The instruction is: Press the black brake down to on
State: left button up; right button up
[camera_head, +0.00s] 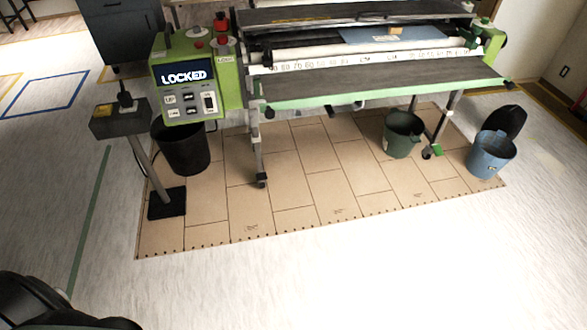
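The wallpaper paster (380,92) is a long green and grey machine on legs with casters. Its left end has a green control box with a screen (187,76) reading "LOCKED" and small buttons below. A black switch (209,102) sits at the box's lower right. A black caster (262,180) is under the front left leg, and another caster (427,153) under the right leg. I cannot tell which black part is the brake or how it is set. Dark parts at the lower left edge seem to be my own arm; neither gripper shows.
A grey pedestal box (120,121) with a black knob stands left of the machine on a black base. A black bucket (180,148), a dark green bucket (402,135) and a blue bucket (491,155) stand around it. The pale floor in front is clear.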

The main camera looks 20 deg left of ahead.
aim_at(259, 176)
jog(key=i+l+u, duration=0.15)
jog(key=i+u, duration=0.2)
jog(key=i, duration=0.2)
jog(key=i+l+u, duration=0.35)
jog(key=i, duration=0.15)
jog(key=i+l+u, duration=0.35)
jog(key=i+l, duration=0.05)
jog(key=i, duration=0.05)
